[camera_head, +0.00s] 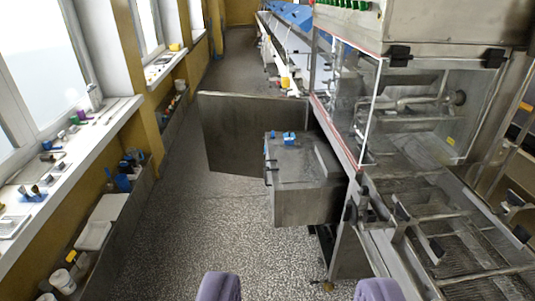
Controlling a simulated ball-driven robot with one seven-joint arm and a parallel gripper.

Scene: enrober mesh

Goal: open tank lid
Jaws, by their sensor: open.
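A grey metal box-like tank (305,198) juts out from the left side of the enrober machine, in the middle of the view. Its top, which looks like a flat lid (295,160), lies level, with small blue pieces (289,137) near its far edge. Dark fittings show on its left edge. A grey metal panel (240,130) stands upright and swung out behind the tank. My gripper (290,290) shows as two purple fingertips at the bottom edge, wide apart and empty. It is nearer the camera than the tank and not touching it.
The machine's clear-walled housing (420,110) and mesh belt (480,235) fill the right. Windowsills (70,160) with small tools and a low shelf (100,225) line the left wall. The speckled floor (195,240) between is clear.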

